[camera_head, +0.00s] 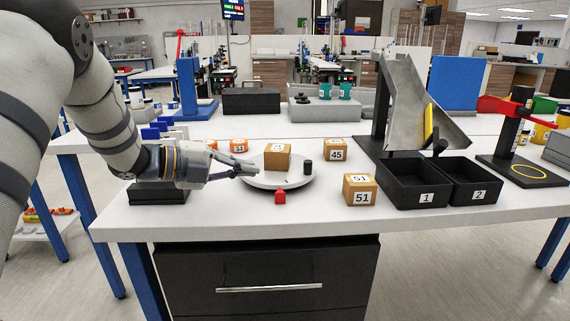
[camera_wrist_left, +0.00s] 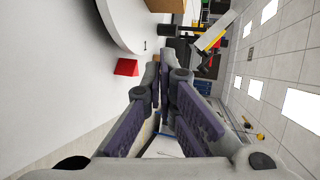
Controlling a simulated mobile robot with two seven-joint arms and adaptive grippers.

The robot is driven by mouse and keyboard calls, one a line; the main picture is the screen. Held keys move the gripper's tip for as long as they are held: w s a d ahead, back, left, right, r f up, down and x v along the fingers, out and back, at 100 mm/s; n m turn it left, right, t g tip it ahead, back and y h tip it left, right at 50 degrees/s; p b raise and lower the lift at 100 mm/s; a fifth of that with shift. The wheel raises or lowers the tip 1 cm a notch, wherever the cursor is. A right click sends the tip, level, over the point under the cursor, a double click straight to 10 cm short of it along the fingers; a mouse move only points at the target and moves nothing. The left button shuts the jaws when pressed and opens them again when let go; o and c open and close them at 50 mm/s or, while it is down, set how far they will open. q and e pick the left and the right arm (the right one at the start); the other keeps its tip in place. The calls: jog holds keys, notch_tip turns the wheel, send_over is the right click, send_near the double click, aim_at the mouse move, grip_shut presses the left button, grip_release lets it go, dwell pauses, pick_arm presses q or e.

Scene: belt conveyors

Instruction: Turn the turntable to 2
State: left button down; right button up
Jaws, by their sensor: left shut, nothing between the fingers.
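The white round turntable (camera_head: 262,181) lies on the table and bears a brown numbered cube (camera_head: 277,157) and an upright black peg (camera_head: 308,167). A red wedge-shaped pointer (camera_head: 280,197) stands at its front edge. In the left wrist view the turntable (camera_wrist_left: 125,22) carries a printed 1 on its rim near the red pointer (camera_wrist_left: 127,67). My left gripper (camera_head: 252,170) is shut and empty, its fingertips at the turntable's left side. I cannot tell whether they touch it. The left gripper (camera_wrist_left: 163,68) also shows in the wrist view. My right gripper is out of view.
Brown cubes marked 45 (camera_head: 335,149) and 51 (camera_head: 360,190) stand to the right. Black bins 1 (camera_head: 408,200) and 2 (camera_head: 470,198) lie beyond them, below a grey chute (camera_head: 408,95). Orange numbered pieces (camera_head: 238,146) lie behind the gripper. The table's front strip is clear.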

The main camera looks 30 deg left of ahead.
aim_at(297, 180)
pick_arm(q)
jog(key=x, duration=0.3)
jog(key=f+b+x, duration=0.1)
jog(key=x, duration=0.1)
jog(key=shift+s+d, duration=0.15)
jog(key=shift+s, duration=0.1)
jog(key=x, duration=0.4)
jog(key=r+x, duration=0.1)
jog(key=x, duration=0.1)
jog(key=shift+w+d+b, duration=0.1)
jog(key=shift+w+b, duration=0.05)
jog(key=shift+b, duration=0.2)
jog(key=shift+w+d+r, duration=0.1)
jog(key=shift+w+d, duration=0.3)
jog(key=shift+w, duration=0.2)
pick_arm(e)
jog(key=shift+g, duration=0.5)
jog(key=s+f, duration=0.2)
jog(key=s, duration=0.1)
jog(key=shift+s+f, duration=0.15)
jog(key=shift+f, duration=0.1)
pick_arm(q)
jog(key=shift+w, duration=0.1)
jog(key=shift+w+d, duration=0.1)
jog(key=shift+n+y, duration=0.3)
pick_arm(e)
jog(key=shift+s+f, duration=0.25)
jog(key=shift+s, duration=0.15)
